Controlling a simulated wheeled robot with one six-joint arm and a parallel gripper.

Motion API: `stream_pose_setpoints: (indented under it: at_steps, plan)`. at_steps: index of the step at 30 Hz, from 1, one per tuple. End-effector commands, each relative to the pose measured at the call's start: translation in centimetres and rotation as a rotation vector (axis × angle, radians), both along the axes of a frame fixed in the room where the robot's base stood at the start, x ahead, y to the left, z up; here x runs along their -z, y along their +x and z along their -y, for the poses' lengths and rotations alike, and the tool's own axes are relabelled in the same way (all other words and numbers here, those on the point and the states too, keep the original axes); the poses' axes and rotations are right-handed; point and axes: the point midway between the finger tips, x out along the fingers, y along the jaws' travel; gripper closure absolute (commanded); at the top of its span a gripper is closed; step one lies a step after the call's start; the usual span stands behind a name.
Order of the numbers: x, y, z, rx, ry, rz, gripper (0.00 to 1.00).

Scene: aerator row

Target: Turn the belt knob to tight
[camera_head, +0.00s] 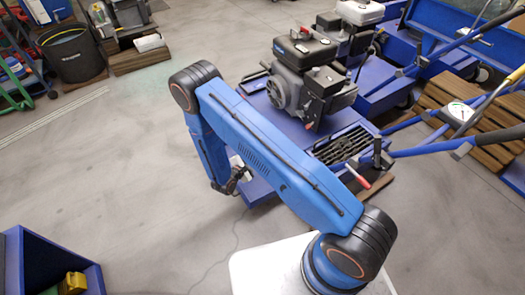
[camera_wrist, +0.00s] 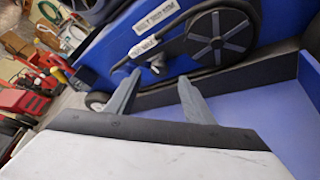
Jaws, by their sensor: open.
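The blue aerator (camera_head: 258,102) with a black engine stands at centre in the head view. In the wrist view its blue side panel (camera_wrist: 112,47) carries a black belt around a dark spoked pulley (camera_wrist: 218,38). Two white labels are there; the upper one (camera_wrist: 155,15) seems to read "belt tension". A small dark knob-like part (camera_wrist: 158,65) shows below the lower label (camera_wrist: 143,47), partly in shadow; its setting cannot be read. My gripper (camera_wrist: 161,75) is open, its two grey fingers apart on either side of this part in the picture. Contact is not clear.
A blue ledge (camera_wrist: 290,110) runs along the right in the wrist view. More aerators (camera_head: 350,25) stand behind the first, with blue handlebars reaching right. A black bin (camera_head: 72,55) is at the far left. The grey floor (camera_head: 110,160) left of my arm is clear.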

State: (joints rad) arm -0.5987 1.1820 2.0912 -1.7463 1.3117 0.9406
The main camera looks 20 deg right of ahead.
Motion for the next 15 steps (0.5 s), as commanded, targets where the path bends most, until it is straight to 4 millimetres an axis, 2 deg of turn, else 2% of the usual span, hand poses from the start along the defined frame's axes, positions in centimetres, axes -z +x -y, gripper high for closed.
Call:
stream_pose_setpoints:
  at_steps: [7, 15]
  plan:
    - [1.1, 2.5, 2.9, 0.003, 0.0, -0.001, 0.52]
    - [1.7, 4.0, 4.4, 0.0, 0.001, 0.001, 0.52]
